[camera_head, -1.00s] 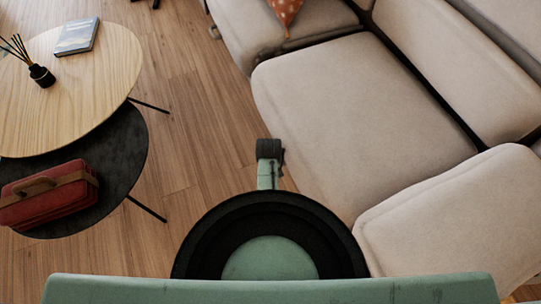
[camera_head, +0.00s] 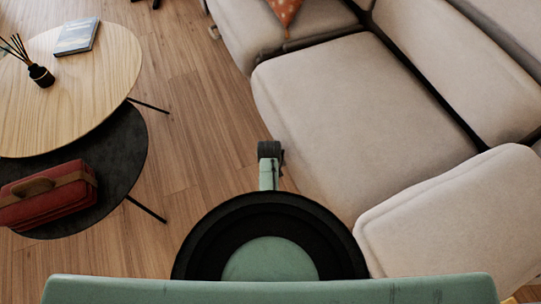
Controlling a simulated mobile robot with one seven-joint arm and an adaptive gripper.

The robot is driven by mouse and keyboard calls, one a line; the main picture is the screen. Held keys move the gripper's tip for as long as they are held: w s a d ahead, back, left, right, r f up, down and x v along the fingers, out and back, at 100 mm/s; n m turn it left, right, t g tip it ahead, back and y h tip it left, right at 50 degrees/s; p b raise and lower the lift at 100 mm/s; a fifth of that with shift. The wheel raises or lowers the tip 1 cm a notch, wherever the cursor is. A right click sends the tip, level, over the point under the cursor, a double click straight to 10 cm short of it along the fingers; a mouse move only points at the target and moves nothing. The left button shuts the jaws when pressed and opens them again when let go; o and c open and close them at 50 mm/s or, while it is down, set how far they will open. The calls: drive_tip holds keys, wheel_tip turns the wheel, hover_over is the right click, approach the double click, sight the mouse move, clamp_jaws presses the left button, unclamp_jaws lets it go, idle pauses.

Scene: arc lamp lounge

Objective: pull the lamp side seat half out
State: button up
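A beige sofa has a wide seat (camera_head: 350,110) in the middle right of the view, with a backrest (camera_head: 455,65) behind it. A second seat (camera_head: 245,25) adjoins it at the top. No lamp is in view, so I cannot tell which seat is the lamp side one. No seat is clearly pulled out from the others. My gripper is not in view. Green and black parts of my own body fill the bottom centre, close to the middle seat's front edge.
A round wooden table (camera_head: 95,85) stands at the left with a book (camera_head: 77,36) and a reed diffuser (camera_head: 41,76). A lower dark table (camera_head: 125,155) holds a red case (camera_head: 45,200). An orange cushion (camera_head: 285,11) lies on the far seat. Wood floor (camera_head: 195,110) between is clear.

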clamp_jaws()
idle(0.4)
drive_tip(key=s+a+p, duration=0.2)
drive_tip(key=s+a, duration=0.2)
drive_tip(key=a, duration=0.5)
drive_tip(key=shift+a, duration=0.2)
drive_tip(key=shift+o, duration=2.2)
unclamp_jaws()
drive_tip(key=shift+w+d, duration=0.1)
